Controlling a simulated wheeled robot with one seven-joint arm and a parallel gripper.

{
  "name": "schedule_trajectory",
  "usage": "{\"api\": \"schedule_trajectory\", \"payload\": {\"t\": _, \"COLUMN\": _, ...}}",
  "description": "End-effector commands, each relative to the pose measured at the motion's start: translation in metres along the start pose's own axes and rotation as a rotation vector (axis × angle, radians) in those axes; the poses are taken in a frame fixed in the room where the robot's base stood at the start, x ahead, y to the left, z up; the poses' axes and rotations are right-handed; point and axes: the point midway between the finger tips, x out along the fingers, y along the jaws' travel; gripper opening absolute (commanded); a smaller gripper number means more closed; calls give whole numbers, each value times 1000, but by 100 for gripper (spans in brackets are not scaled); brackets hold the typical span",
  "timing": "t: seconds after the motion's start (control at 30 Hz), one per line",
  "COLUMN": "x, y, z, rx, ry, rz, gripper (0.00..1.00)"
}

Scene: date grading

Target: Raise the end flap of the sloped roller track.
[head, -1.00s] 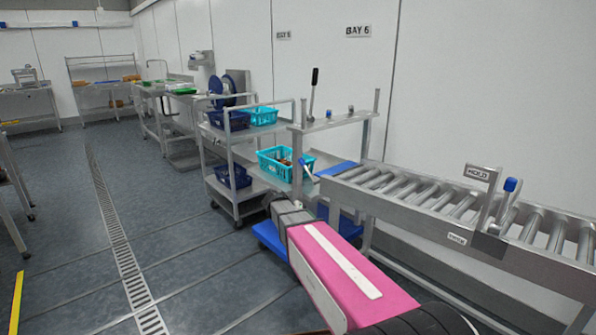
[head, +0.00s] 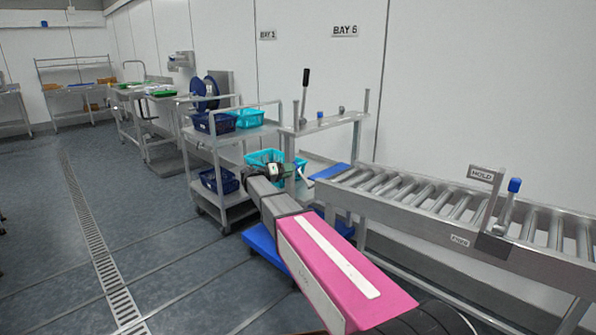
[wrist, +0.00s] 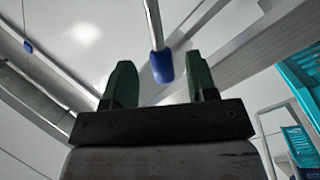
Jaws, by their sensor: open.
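The sloped roller track (head: 400,213) runs along the wall at the right of the head view. A flat blue piece (head: 331,171) lies at its left end; I cannot tell whether it is the flap. In the wrist view a thin metal rod with a blue grip (wrist: 162,67) shows between my gripper's two dark green fingers (wrist: 161,78). The fingers are apart, one on each side of the grip, with no clear contact. In the head view my gripper (head: 286,171) is at the track's left end, in front of a teal basket. My arm hides part of that end.
A second blue-knobbed lever (head: 514,186) stands by the HOLD sign (head: 481,174) farther right on the track. A frame with a shelf (head: 325,124) rises behind the left end. A cart (head: 232,140) with baskets stands to the left.

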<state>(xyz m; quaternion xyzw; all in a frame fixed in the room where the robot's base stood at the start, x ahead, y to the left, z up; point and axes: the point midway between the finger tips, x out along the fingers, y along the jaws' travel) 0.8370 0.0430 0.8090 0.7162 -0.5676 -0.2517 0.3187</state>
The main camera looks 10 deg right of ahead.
Motion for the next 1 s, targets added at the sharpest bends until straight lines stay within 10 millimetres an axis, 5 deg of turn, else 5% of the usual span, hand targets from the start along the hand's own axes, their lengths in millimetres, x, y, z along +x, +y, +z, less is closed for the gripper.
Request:
{"api": "schedule_trajectory", "payload": {"t": 0.3, "x": 39, "y": 0, "z": 0, "rx": -1, "ry": 0, "rz": -1, "gripper": 52}}
{"api": "schedule_trajectory", "payload": {"t": 0.67, "x": 45, "y": 0, "z": 0, "rx": -1, "ry": 0, "rz": -1, "gripper": 52}}
{"api": "schedule_trajectory", "payload": {"t": 0.7, "x": 45, "y": 0, "z": 0, "rx": -1, "ry": 0, "rz": -1, "gripper": 49}}
{"api": "schedule_trajectory", "payload": {"t": 0.87, "x": 45, "y": 0, "z": 0, "rx": -1, "ry": 0, "rz": -1, "gripper": 0}}
{"api": "schedule_trajectory", "payload": {"t": 1.0, "x": 45, "y": 0, "z": 0, "rx": 0, "ry": -1, "rz": -2, "gripper": 0}}
